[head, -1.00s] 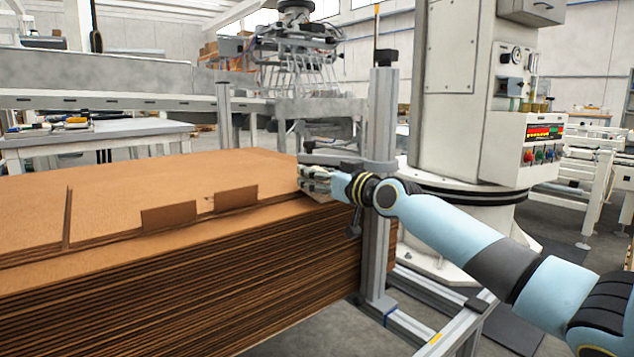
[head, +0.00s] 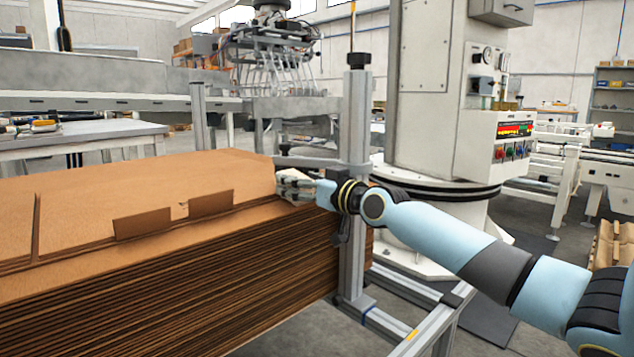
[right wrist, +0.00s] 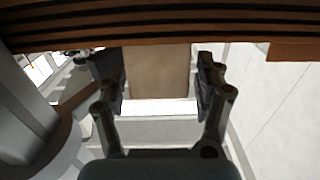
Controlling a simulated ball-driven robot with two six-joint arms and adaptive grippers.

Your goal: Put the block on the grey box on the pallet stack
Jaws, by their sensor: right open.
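My right gripper (head: 293,184) is at the near right corner of a tall stack of brown cardboard sheets (head: 250,262) in the head view. In the right wrist view my right gripper (right wrist: 160,72) has its two dark fingers spread apart. A plain tan face (right wrist: 158,86) shows between them; I cannot tell whether it is the block or something behind. The layered sheet edges (right wrist: 150,22) run across the top of that view. I cannot make out a grey box or a pallet stack for certain. My left gripper is not in view.
A grey upright post (head: 354,190) stands close beside my right wrist, with a frame rail (head: 400,325) at its foot. A white machine column (head: 430,120) with a button panel stands behind. A worktable (head: 95,140) is at the left.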

